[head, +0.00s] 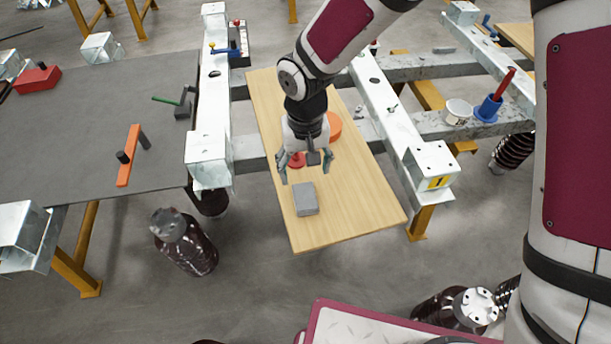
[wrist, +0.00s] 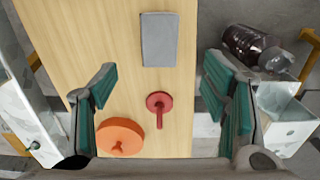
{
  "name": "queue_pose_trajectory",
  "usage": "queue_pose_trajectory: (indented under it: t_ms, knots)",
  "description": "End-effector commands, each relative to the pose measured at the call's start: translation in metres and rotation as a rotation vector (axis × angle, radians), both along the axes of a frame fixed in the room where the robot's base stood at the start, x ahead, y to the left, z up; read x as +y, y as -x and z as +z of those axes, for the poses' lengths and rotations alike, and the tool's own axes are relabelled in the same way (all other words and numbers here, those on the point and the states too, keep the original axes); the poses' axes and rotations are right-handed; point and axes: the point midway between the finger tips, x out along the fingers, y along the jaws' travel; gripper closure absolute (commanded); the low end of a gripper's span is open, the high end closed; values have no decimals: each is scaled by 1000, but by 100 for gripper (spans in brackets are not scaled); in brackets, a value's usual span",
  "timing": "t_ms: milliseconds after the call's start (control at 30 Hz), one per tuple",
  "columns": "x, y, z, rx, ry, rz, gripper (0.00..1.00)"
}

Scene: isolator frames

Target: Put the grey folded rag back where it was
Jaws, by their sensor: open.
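The grey folded rag (head: 306,199) is a small flat grey block lying on the light wooden board (head: 363,203), near its front end. In the wrist view the rag (wrist: 159,39) lies ahead of my fingers, at the top middle. My gripper (head: 307,168) is open and empty above the board, just behind the rag in the head view. In the wrist view its green-padded fingers (wrist: 168,100) are spread wide, with bare board and a red knobbed piece between them.
The red piece (wrist: 160,105) and an orange disc (wrist: 120,137) lie on the board near the rag. Metal beams (head: 208,130) flank the board. A grey table (head: 85,135) with an orange bar (head: 129,155) stands left. Dark bottles (head: 187,243) stand on the floor.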

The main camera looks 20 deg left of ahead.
Motion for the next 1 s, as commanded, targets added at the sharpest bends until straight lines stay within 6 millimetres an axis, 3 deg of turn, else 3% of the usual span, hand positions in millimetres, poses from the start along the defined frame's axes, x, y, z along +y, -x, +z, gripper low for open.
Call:
queue_pose_trajectory:
  t_ms: [367, 467, 567, 733, 1000]
  knots:
    - [-2, -1, 8, -2, 1, -2, 32]
    - [-14, -6, 22, -21, 7, -14, 32]
    - [-40, -15, 51, -57, 20, -39, 32]
    - [-105, -18, 114, -128, 48, -106, 32]
    - [-201, 15, 194, -214, 62, -231, 32]
